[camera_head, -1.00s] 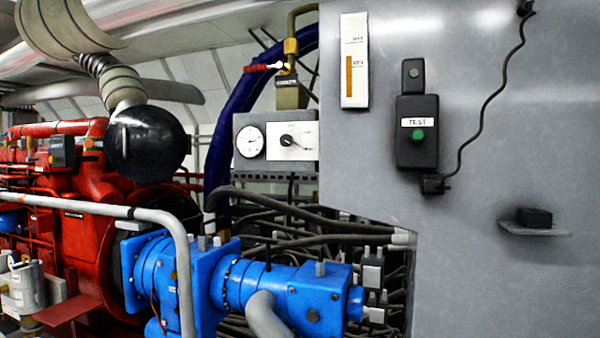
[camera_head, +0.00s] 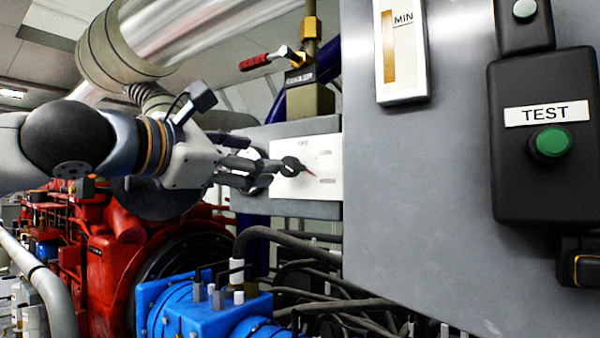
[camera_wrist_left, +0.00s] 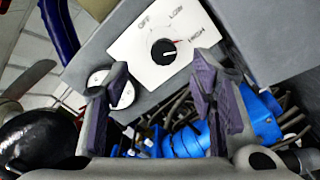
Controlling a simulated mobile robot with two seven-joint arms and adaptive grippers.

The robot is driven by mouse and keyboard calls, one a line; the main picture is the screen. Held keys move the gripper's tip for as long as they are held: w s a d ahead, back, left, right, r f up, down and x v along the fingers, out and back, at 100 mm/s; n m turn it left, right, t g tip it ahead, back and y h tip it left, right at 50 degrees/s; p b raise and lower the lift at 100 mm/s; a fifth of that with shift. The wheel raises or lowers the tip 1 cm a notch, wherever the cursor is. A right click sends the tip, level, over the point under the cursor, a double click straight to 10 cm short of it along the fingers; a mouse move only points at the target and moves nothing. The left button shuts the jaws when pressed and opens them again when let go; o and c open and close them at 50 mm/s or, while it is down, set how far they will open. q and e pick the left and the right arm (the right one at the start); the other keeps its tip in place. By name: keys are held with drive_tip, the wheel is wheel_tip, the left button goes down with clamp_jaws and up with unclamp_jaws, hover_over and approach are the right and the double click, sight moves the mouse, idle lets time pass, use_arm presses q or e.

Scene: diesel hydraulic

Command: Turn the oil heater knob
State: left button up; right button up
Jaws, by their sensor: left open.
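The oil heater knob (camera_head: 292,166) is a round black dial on a white plate (camera_head: 325,150) on a grey box. In the wrist view the knob (camera_wrist_left: 163,52) shows whole, with the labels OFF, LOW and HIGH around it and a red-marked pointer towards HIGH. My left gripper (camera_head: 268,172) reaches in from the left, its fingers close to the knob in the head view. In the wrist view the gripper (camera_wrist_left: 160,76) is open and empty; the knob appears beyond the gap between its fingertips. Contact is not visible. My right gripper is out of view.
A round gauge (camera_wrist_left: 108,88) sits beside the plate, partly hidden by a finger. A red-handled valve (camera_head: 268,60) is above. A grey cabinet (camera_head: 420,190) with a black TEST button box (camera_head: 543,185) stands at right. Blue machinery (camera_head: 205,310) and dark hoses (camera_head: 330,270) lie below.

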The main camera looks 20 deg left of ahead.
sight(287, 165)
use_arm(q)
drive_tip(key=x, duration=0.3)
drive_tip(key=f+b+x, duration=0.1)
drive_tip(key=x, duration=0.4)
drive_tip(key=shift+w+d+f+b, duration=0.15)
drive_tip(key=shift+w+f+b, duration=0.15)
drive_tip(key=shift+w, duration=0.1)
drive_tip(key=shift+w+d+r, duration=0.25)
drive_tip(key=shift+w+r, duration=0.1)
drive_tip(key=shift+w, duration=0.3)
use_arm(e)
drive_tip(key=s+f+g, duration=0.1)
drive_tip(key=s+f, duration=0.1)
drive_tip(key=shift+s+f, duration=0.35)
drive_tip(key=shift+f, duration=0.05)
use_arm(q)
drive_tip(key=shift+c, duration=0.2)
drive_tip(key=c, duration=1.1)
